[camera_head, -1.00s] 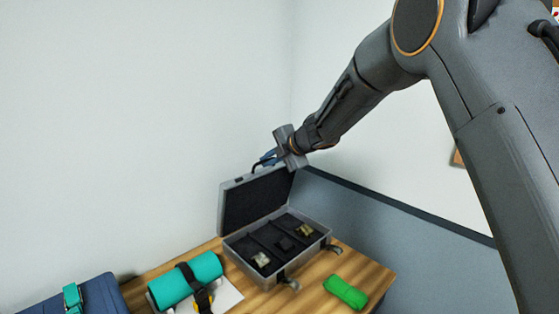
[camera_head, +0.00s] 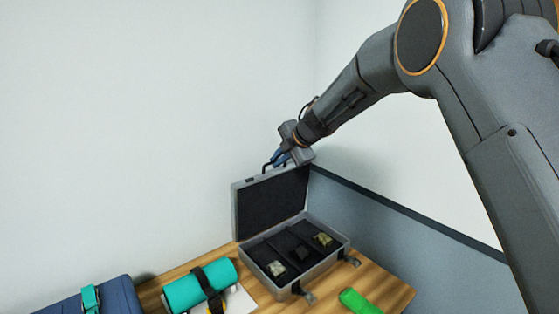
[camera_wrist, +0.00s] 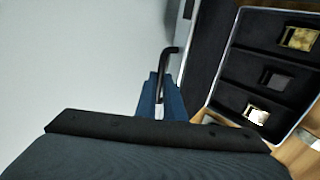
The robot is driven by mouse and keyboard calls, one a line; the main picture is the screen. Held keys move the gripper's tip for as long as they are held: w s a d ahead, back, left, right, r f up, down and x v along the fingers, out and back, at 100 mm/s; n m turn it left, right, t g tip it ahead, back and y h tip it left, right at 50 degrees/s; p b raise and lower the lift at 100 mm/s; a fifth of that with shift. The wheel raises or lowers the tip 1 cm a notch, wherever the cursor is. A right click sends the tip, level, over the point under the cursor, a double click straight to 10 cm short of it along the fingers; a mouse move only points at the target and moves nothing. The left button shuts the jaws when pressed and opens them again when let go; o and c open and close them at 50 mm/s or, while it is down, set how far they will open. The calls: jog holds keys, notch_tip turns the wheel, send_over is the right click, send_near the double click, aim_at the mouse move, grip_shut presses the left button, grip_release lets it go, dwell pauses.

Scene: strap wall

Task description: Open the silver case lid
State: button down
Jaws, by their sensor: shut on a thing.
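The silver case (camera_head: 293,284) stands on the wooden table with its lid (camera_head: 234,212) raised, roughly upright, leaning back a little toward the wall. Its dark interior shows compartments with small buckle-like items inside. My gripper (camera_head: 278,160) is at the top edge of the lid, its blue fingers shut on the black handle (camera_head: 265,168). In the wrist view the blue fingers of my gripper (camera_wrist: 160,100) close around the dark bent handle bar (camera_wrist: 166,62). The open case (camera_wrist: 231,50) lies to the right there.
A teal roll (camera_head: 186,292) with a black strap lies left of the case on the table (camera_head: 385,285). A green item (camera_head: 356,300) lies to the right front. A blue bag (camera_head: 117,296) is at the far left. White walls stand close behind.

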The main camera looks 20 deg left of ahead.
jog(key=shift+w+r, duration=0.2)
jog(key=shift+r, duration=0.25)
jog(key=c, duration=1.9)
grip_release()
jog(key=shift+s, duration=0.1)
jog(key=shift+o, duration=0.2)
jog(key=shift+f, duration=0.15)
jog(key=shift+s, duration=0.1)
jog(key=b+v, duration=0.2)
jog(key=v, duration=0.5)
jog(key=shift+d+r, duration=0.2)
jog(key=shift+d, duration=0.05)
